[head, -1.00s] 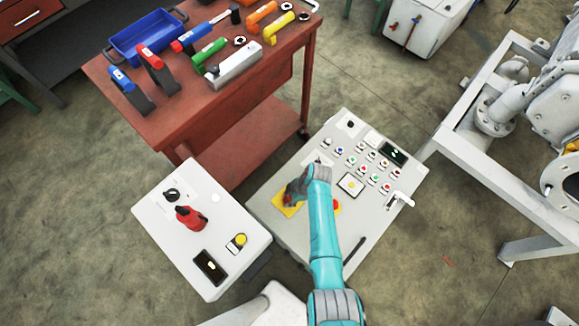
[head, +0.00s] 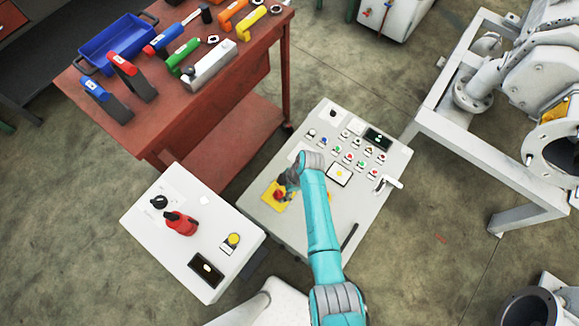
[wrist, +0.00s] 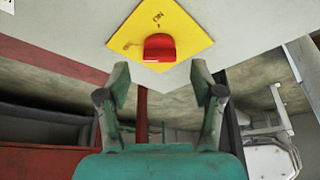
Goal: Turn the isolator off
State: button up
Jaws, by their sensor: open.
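The isolator is a red knob (head: 279,195) on a yellow square plate (head: 268,204), at the left side of the large grey control panel (head: 340,222). In the wrist view the red knob (wrist: 159,47) stands out from the yellow plate (wrist: 185,28), which bears small dark lettering. My gripper (wrist: 159,80) is open and empty, its two fingers apart below the knob in that view, not around it. In the head view my gripper (head: 287,182) is beside the knob's upper right. Whether a finger touches the knob cannot be told.
A smaller white box (head: 160,240) with a red handle (head: 181,223) and a yellow button stands left of the panel. A red-brown workbench (head: 170,110) with tools and a blue tray (head: 115,45) is behind. Grey framed machinery (head: 430,115) stands at the right.

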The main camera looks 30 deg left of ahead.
jog(key=v, duration=0.8)
jog(key=shift+r, duration=0.3)
jog(key=shift+w+d, duration=0.1)
